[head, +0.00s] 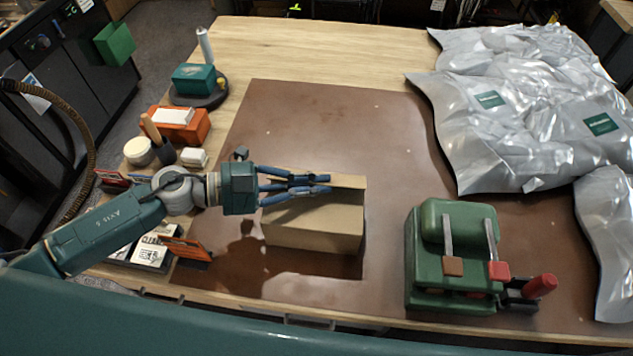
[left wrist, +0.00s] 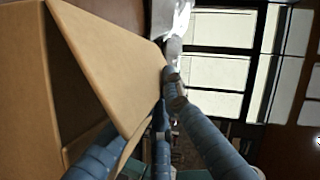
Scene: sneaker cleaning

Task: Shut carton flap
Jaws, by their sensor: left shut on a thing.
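The brown cardboard carton (head: 315,230) stands on the brown mat at the middle of the bench. My left gripper (head: 322,184) reaches in from the left over the carton's top, with its blue fingers shut on the flap. In the left wrist view the carton (left wrist: 22,85) is at the left, and its flap (left wrist: 112,65) slants up away from the body, with a dark gap between them. The flap's edge lies between my left fingers (left wrist: 165,90). Much of the carton's top is hidden by the fingers in the head view. My right gripper is not in view.
Silver bags (head: 510,110) fill the right side. Orange and green boxes (head: 185,125) line the left edge. The brown mat (head: 330,120) behind the carton is clear.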

